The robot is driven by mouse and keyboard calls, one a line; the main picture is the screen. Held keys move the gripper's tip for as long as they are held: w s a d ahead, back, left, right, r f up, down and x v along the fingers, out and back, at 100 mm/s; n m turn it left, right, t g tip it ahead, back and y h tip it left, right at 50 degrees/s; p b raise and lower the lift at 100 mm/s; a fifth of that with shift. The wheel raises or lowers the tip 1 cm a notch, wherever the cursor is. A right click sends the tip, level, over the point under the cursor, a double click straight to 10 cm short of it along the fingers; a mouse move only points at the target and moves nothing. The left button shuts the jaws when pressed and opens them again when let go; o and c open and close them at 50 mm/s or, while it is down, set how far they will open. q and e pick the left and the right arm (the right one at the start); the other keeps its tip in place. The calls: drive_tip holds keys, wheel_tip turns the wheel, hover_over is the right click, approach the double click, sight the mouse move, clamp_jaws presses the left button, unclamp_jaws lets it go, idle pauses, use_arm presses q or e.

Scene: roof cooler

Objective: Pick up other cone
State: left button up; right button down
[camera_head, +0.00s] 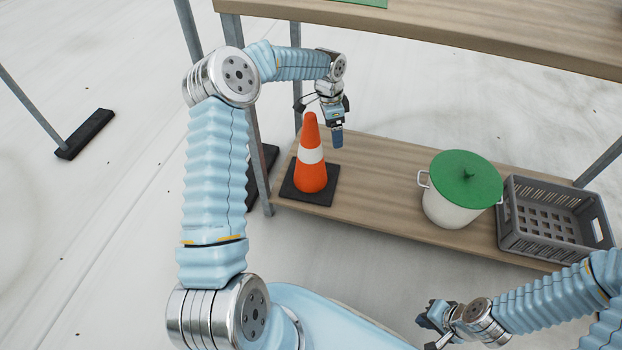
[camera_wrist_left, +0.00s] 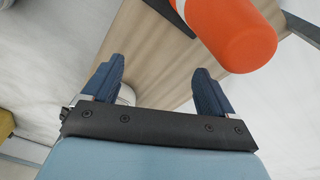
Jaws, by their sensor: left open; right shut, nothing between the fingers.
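An orange traffic cone (camera_head: 312,172) with a white band and a black square base stands upright at the left end of the low wooden shelf (camera_head: 375,190). My left gripper (camera_head: 337,136) hangs beside the cone's top, just right of it, pointing down. In the left wrist view the fingers (camera_wrist_left: 158,82) are apart with nothing between them, and the cone's orange tip (camera_wrist_left: 240,45) shows beyond them at upper right. My right gripper (camera_head: 428,325) is at the lower right, in front of the shelf, shut and empty. No second cone shows.
A white pot with a green lid (camera_head: 465,180) stands right of the cone, and a grey crate (camera_head: 507,237) sits at the shelf's right end. A higher wooden shelf (camera_head: 450,30) overhangs at the back, with metal posts (camera_head: 256,150) near my left arm.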

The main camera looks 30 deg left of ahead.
sight(310, 124)
use_arm(q)
drive_tip(key=shift+y, duration=0.7)
drive_tip(key=a+r, duration=0.1)
drive_tip(key=a, duration=0.1)
drive_tip(key=a+r, duration=0.2)
drive_tip(key=a, duration=0.1)
drive_tip(key=a+r, duration=0.2)
drive_tip(key=shift+w+a+b, duration=0.1)
drive_tip(key=shift+a+b, duration=0.2)
drive_tip(key=shift+a, duration=0.05)
drive_tip(key=shift+a+f, duration=0.1)
drive_tip(key=shift+f, duration=0.65)
drive_tip(key=f, duration=0.3)
drive_tip(key=f+b, duration=0.1)
drive_tip(key=f, duration=0.1)
drive_tip(key=shift+s+d, duration=0.2)
drive_tip(key=shift+s, duration=0.05)
clamp_jaws()
